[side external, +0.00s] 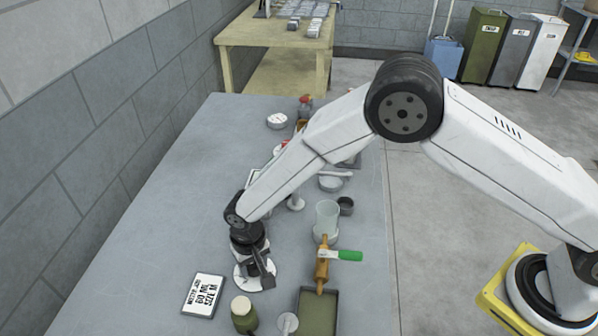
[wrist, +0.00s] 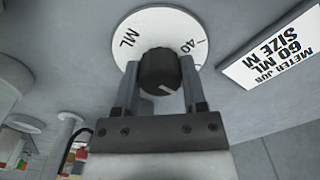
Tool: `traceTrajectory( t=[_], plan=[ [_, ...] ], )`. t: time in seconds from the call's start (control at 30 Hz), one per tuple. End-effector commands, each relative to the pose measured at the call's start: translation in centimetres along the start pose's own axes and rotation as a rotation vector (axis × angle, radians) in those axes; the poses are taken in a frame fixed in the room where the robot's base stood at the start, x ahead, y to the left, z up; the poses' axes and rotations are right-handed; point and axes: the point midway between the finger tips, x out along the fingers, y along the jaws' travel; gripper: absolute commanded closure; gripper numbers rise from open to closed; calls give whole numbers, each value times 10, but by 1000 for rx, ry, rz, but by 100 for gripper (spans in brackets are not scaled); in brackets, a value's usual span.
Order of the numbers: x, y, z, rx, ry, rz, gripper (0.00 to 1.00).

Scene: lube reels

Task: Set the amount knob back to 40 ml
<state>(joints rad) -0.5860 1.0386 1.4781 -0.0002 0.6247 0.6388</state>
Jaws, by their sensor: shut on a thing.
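The amount knob (wrist: 158,68) is a dark round knob with a white pointer line on its face. It stands on a white dial (wrist: 150,24) marked "ML" and "40". The pointer line lies toward the lower right in the wrist view, away from the "40" print; the mark it reads cannot be told. My gripper (wrist: 159,76) has one finger on each side of the knob and is shut on it. In the side view the dial (side external: 242,282) shows partly under my gripper (side external: 260,270), which hides the knob.
A card (side external: 203,295) reading "METER JUG 60 ML SIZE M" lies left of the dial. The bench's left side is clear.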

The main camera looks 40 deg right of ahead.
Motion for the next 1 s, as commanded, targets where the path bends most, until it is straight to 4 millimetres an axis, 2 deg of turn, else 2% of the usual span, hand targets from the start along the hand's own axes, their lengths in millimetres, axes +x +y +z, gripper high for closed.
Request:
traceTrajectory(
  t=[1.0],
  plan=[
    [0, 1, 0, -934, -1, 0, 100]
  ],
)
